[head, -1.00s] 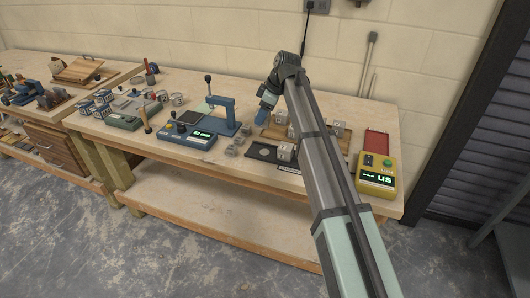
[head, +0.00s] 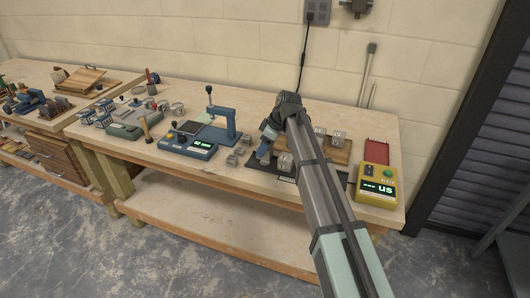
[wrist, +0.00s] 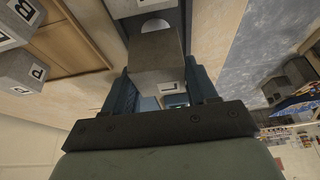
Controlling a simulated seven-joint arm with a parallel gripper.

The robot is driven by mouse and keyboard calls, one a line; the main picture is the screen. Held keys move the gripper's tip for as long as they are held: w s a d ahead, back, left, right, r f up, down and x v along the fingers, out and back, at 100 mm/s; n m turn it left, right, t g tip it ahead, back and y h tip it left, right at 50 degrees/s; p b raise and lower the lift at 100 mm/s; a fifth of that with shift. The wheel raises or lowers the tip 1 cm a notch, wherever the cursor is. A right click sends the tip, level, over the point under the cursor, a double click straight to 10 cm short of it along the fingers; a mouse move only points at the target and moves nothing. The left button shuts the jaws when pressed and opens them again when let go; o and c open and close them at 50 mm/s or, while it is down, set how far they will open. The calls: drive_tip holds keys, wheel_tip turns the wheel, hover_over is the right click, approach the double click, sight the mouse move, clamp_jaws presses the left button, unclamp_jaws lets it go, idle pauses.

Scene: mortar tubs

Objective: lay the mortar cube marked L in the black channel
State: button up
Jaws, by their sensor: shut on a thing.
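My gripper (wrist: 160,92) is shut on a grey mortar cube (wrist: 158,62), which sits between its two blue fingers in the wrist view. A pale label with a dark L-like mark (wrist: 172,88) shows on the cube's near side. Beyond the cube, a dark piece (wrist: 135,8) with a pale round spot is partly hidden by it. In the head view my gripper (head: 265,152) is low over the black flat piece (head: 258,165) at the bench front. My arm hides part of this area, and I cannot make out the channel's shape or whether the cube touches it.
Other lettered cubes, one marked P (wrist: 22,72), stand by a wooden tray (wrist: 75,42). Another cube (head: 284,162) stands right of my gripper. Small grey blocks (head: 238,152) and a blue press (head: 222,125) are to the left. A yellow meter (head: 375,186) is to the right.

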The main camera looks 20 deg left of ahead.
drive_tip(key=shift+f, duration=1.3)
drive_tip(key=shift+f, duration=0.15)
drive_tip(key=o, duration=1.3)
drive_tip(key=shift+c, duration=0.2)
drive_tip(key=v, duration=1.2)
